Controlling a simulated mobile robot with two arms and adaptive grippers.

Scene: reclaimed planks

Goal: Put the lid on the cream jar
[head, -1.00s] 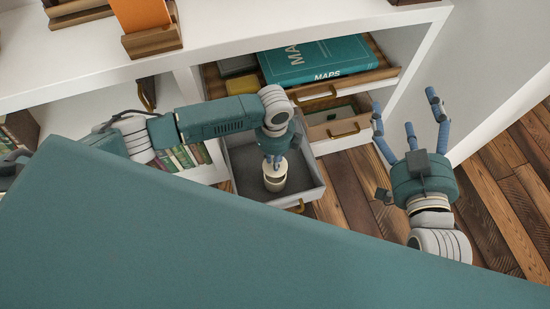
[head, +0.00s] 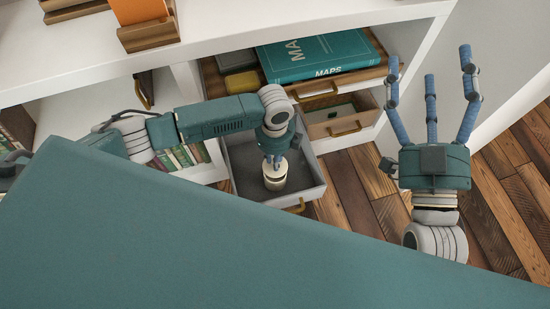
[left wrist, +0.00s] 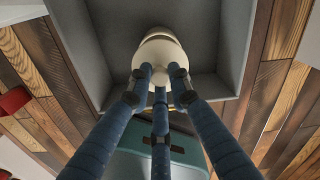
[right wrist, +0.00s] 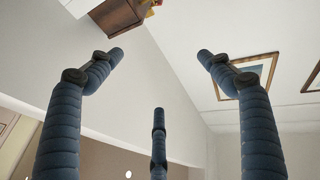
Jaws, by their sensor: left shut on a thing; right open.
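The cream jar (head: 275,184) stands upright in the open grey drawer (head: 311,192). My left gripper (head: 276,160) reaches down into the drawer from above, its fingers shut on the pale lid (head: 274,171). The lid is right over the jar's mouth. I cannot tell whether it touches the rim all round. In the left wrist view, the lid (left wrist: 160,54) is between the blue fingers and hides most of the jar. My right gripper (head: 430,75) is open and empty, raised to the right of the shelf unit; the right wrist view shows only wall and ceiling between its fingers.
The white shelf top (head: 230,40) overhangs behind. Wood floor (head: 365,205) lies clear on the right.

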